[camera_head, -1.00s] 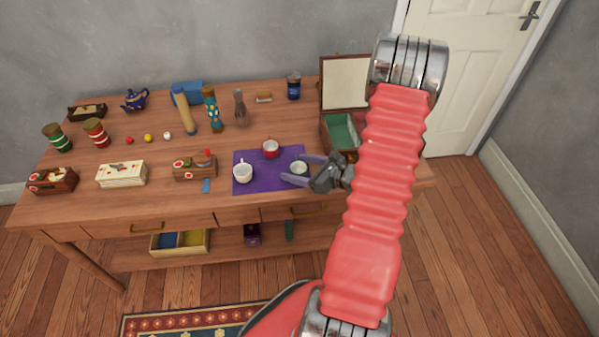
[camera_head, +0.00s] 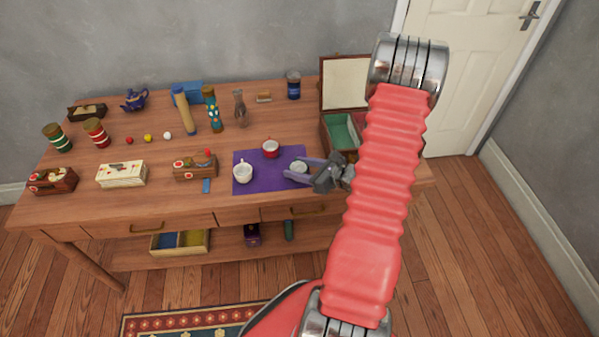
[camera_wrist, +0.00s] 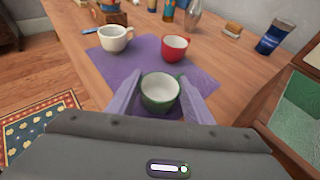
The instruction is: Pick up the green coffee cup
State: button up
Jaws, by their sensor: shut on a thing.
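The green coffee cup (camera_wrist: 160,93) has a dark green outside and a white inside. It is upright at the near right part of the purple cloth (camera_wrist: 112,66). In the wrist view it sits between the two fingers of my gripper (camera_wrist: 158,98), which are shut on its sides. In the head view the cup (camera_head: 298,166) is partly hidden behind my gripper (camera_head: 306,172). I cannot tell whether its base touches the cloth.
A red cup (camera_head: 270,147) and a white cup (camera_head: 243,173) stand on the cloth, left of the green cup. An open box (camera_head: 340,130) with green lining is close on the right. Boxes, bottles and small balls stand farther left on the wooden table (camera_head: 130,205).

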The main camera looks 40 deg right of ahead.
jog(key=shift+c, duration=1.1)
notch_tip(320, 180, up, 10)
jog(key=shift+a, duration=0.1)
dwell(0.4)
